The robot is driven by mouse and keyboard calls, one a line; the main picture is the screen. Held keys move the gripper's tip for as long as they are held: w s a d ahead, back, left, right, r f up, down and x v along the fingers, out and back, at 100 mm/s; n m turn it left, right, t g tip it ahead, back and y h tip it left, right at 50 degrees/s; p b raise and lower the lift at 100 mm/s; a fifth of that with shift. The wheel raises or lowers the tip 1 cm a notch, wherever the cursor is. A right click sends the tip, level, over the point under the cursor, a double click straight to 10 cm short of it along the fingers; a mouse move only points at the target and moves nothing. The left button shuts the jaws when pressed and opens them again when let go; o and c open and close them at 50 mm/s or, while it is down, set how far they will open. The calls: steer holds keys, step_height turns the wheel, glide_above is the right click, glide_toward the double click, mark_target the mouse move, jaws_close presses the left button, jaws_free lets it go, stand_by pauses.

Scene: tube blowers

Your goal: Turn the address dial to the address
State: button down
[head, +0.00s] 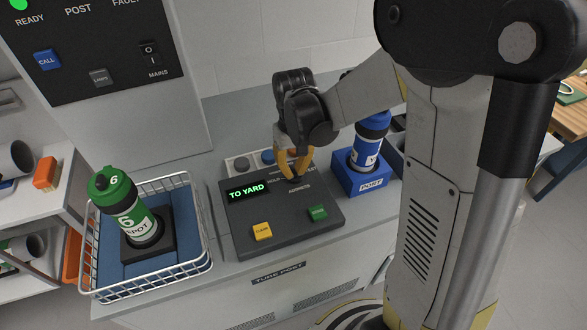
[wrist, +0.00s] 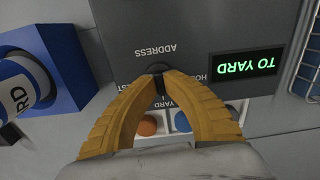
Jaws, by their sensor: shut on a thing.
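The address dial (wrist: 159,68) is a small dark knob on the dark grey control box (head: 285,222), by the word ADDRESS. My gripper (head: 292,172) reaches down onto it from behind the box. In the wrist view its yellow fingers (wrist: 160,82) are closed on the dial, which they mostly cover. The display (head: 247,190) reads TO YARD in green letters; it also shows upside down in the wrist view (wrist: 244,63). In the head view the dial is hidden by the fingers.
A yellow button (head: 262,232) and a green button (head: 317,213) sit on the box's front. A wire basket (head: 200,235) with a green canister (head: 125,205) stands left. A blue holder (head: 372,186) with a blue canister (head: 366,145) stands right. Colored buttons (wrist: 180,120) lie behind the dial.

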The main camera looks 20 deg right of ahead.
mark_target(295, 171)
steer(key=m, duration=0.3)
steer(key=shift+d+m, duration=0.1)
steer(key=shift+m, duration=2.1)
steer(key=shift+s, duration=0.1)
steer(key=c, duration=1.5)
jaws_free()
step_height(295, 171, up, 12)
